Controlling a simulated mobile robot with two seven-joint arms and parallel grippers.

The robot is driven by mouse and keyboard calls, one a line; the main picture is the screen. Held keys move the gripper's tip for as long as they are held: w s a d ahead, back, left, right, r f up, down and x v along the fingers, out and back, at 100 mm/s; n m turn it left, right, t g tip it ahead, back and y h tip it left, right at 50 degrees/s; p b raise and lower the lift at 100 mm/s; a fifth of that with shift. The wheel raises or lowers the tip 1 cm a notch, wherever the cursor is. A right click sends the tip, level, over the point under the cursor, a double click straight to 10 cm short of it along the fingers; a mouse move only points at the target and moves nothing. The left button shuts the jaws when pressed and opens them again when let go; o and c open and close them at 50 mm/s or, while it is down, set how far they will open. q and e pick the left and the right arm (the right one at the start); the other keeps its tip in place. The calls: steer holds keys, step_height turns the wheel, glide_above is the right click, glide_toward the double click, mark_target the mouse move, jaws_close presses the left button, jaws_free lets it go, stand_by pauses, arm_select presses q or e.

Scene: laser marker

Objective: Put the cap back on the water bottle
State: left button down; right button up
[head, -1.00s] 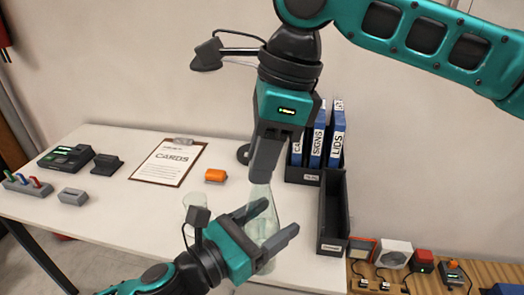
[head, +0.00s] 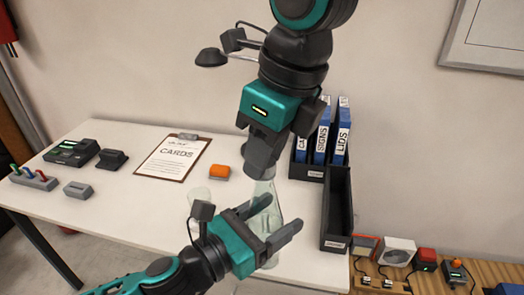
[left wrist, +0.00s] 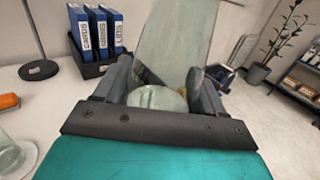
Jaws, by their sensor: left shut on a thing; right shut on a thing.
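The water bottle (head: 264,190) is clear and greenish, and stands about upright in the head view. My left gripper (head: 282,214) is shut around its body, one finger on each side. In the left wrist view the bottle (left wrist: 178,42) rises between the fingers (left wrist: 166,82), with its round base near the palm. My right gripper (head: 258,174) points down from above, its fingers shut at the top of the bottle. The cap does not show; the right fingers hide what they hold and the bottle's mouth. I cannot tell whether cap and neck touch.
A clear cup (head: 199,195) stands left of the bottle on the white table (head: 120,225). An orange block (head: 219,171) and a clipboard (head: 150,172) lie behind. A black tray (head: 337,215) and blue binders (head: 322,145) stand close on the right.

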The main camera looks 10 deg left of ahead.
steer(key=shift+w+d, duration=0.2)
steer(key=shift+w, duration=0.05)
steer(key=o, duration=1)
steer(key=shift+a, duration=0.1)
steer(key=shift+a+v, duration=0.25)
steer(key=shift+v, duration=0.85)
steer(key=shift+a+v, duration=0.25)
steer(key=shift+v, duration=0.9)
steer(key=shift+w+r, duration=0.1)
steer(key=shift+w, duration=0.05)
steer(key=shift+c, duration=0.4)
